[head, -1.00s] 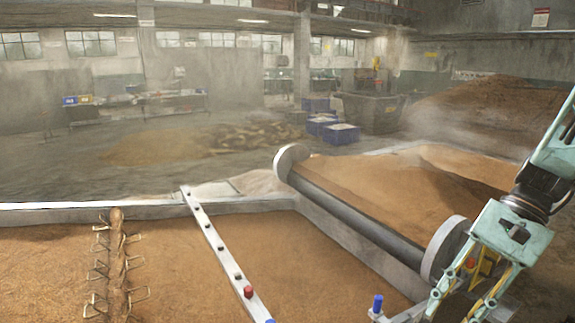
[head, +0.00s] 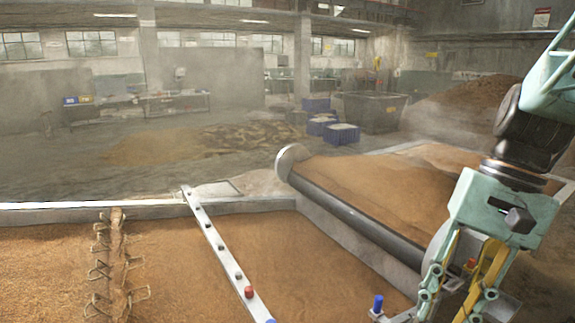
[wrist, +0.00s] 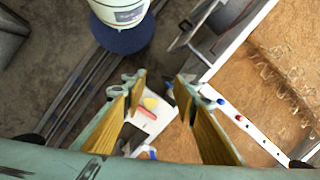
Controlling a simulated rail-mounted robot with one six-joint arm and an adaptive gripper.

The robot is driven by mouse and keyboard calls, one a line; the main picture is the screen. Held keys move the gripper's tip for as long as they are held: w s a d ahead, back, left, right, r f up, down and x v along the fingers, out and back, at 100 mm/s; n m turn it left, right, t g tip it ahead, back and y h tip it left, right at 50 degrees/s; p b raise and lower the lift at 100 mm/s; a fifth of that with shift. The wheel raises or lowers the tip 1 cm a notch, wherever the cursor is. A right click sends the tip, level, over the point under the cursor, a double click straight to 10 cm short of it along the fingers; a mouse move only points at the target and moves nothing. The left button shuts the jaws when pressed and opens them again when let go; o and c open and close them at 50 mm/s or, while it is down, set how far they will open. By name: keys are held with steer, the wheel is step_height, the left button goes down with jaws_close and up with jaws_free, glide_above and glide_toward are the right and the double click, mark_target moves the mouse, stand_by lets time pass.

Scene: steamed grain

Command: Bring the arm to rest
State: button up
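My gripper (head: 455,300) is at the lower right of the head view, pointing down, with its lower end close to the bottom edge. In the wrist view its two yellow-padded fingers (wrist: 160,84) stand apart, with nothing held between them. Below the gap shows a white panel (wrist: 149,118) with small yellow, red and blue parts. The gripper looks well above the panel. In the head view the gripper and arm hide the near end of the long roller (head: 350,215).
A grain bed (head: 190,260) with a spiked shaft (head: 116,265) and a knobbed rail (head: 222,252) lies left. A grain-filled bin (head: 405,190) is behind the gripper. A white bucket (wrist: 122,12) shows at the wrist view's top. Blue crates (head: 341,133) are far back.

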steer(key=s+a+r+n+t+h, duration=0.1)
steer(key=s+a+r+n+t, duration=0.1)
steer(key=s+r, duration=0.2)
steer(key=s+a+r+n+t+h, duration=0.2)
steer(key=s+a+r+n+t, duration=0.1)
steer(key=s, duration=0.4)
steer(key=shift+s+a+r, duration=0.25)
steer(key=shift+s+r, duration=0.1)
steer(key=shift+r, duration=0.1)
stand_by(0.4)
stand_by(1.5)
steer(key=shift+o, duration=0.8)
